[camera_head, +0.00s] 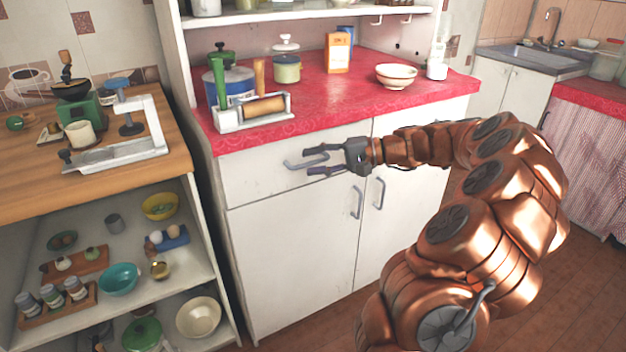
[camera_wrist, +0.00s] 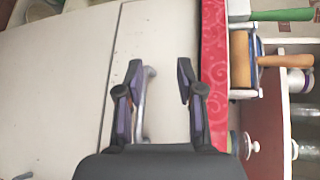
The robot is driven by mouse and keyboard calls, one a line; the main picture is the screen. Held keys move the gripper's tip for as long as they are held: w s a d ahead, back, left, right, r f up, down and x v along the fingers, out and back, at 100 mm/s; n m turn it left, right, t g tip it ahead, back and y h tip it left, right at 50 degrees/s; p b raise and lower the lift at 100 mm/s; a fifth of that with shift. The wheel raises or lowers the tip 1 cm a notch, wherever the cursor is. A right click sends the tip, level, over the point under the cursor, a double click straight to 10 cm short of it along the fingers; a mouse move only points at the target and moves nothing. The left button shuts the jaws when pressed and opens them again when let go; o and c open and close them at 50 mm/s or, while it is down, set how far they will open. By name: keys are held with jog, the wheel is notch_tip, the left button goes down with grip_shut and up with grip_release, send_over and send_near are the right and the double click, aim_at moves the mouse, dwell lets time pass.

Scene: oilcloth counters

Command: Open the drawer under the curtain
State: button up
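A white drawer front (camera_head: 255,174) sits under the red-topped counter and looks shut. Its grey bar handle (camera_head: 296,163) also shows in the wrist view (camera_wrist: 146,100). My gripper (camera_head: 312,161) is in front of this drawer, its fingers pointing left at the handle. In the wrist view my gripper (camera_wrist: 159,78) is open, with the handle between the fingers, close to the left one; I cannot tell if they touch. A striped curtain (camera_head: 588,160) hangs under another counter at the far right, with no drawer visible there.
Two cabinet doors with upright handles (camera_head: 357,203) (camera_head: 379,193) are below. A wooden-topped shelf unit (camera_head: 170,165) with dishes stands left. Some floor (camera_head: 320,325) is clear in front.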

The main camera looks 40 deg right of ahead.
aim_at(316, 163)
jog(key=d+f+m+t+b, duration=0.1)
jog(key=d+f+m+t, duration=0.15)
jog(key=d, duration=0.55)
jog(key=shift+n+h, duration=0.25)
jog(key=shift+h, duration=0.15)
jog(key=shift+f+b+x, duration=0.15)
jog(key=shift+b+x, duration=0.15)
jog(key=shift+x, duration=1.6)
jog(key=shift+f+b+x, duration=0.15)
jog(key=shift+b+x, duration=0.1)
jog(key=shift+x, duration=1.65)
jog(key=shift+s+a, duration=0.1)
jog(key=shift+s, duration=0.1)
jog(key=shift+c, duration=0.4)
grip_shut()
